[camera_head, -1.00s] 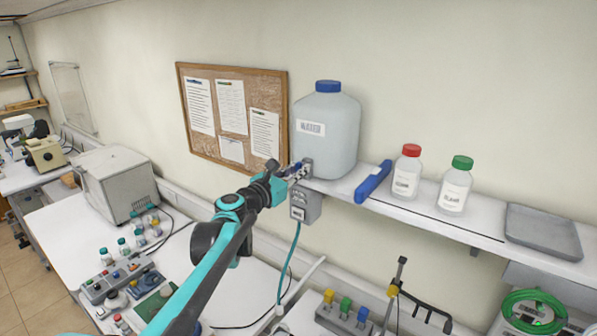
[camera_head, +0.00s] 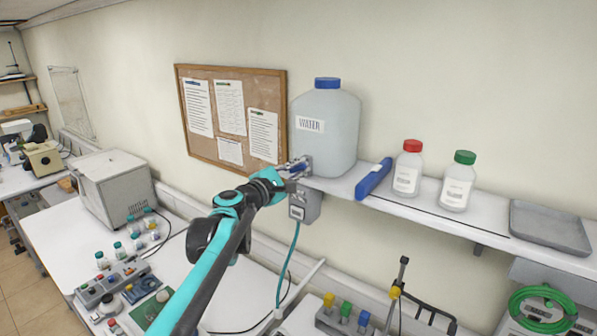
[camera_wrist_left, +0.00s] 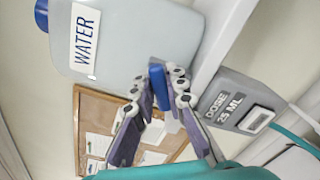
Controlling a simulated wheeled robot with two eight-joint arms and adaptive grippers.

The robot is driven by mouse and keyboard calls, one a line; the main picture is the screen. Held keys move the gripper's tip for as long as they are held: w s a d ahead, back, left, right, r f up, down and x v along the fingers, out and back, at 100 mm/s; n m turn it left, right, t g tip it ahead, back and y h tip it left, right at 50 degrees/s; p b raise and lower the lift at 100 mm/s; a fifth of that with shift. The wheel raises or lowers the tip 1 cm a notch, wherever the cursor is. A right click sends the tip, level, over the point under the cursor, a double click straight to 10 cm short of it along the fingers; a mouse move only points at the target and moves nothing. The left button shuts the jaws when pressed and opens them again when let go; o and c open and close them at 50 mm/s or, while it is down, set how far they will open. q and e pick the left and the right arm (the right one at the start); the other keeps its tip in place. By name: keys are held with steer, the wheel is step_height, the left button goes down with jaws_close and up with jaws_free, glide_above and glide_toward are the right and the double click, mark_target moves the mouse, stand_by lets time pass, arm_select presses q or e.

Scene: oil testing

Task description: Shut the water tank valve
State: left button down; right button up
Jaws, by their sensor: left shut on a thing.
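The water tank (camera_head: 326,135), pale and translucent with a blue cap and a WATER label, stands at the left end of the wall shelf. It also shows in the left wrist view (camera_wrist_left: 140,42), tilted by the camera angle. My left gripper (camera_head: 297,168) is at the tank's lower front. In the left wrist view its fingers are shut on the blue valve handle (camera_wrist_left: 158,86), in front of the tank's lower edge. In the head view the handle is mostly hidden by the fingers. My right gripper is out of view.
A grey dosing box (camera_head: 305,207) with a teal hose hangs just below the valve. A blue bar (camera_head: 373,179), red-capped bottle (camera_head: 407,170), green-capped bottle (camera_head: 457,184) and grey tray (camera_head: 549,228) are on the shelf (camera_head: 425,213). A corkboard (camera_head: 205,152) is on the wall.

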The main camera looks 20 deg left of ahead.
arm_select(q)
steer(key=m, duration=0.3)
steer(key=m+b, duration=0.1)
steer(key=m, duration=0.2)
steer(key=shift+d+f+m, duration=0.1)
steer(key=shift+f+m, duration=0.1)
steer(key=shift+m, duration=0.1)
stand_by(0.4)
steer(key=c, duration=1.5)
jaws_free()
steer(key=shift+c, duration=0.2)
steer(key=v, duration=1.2)
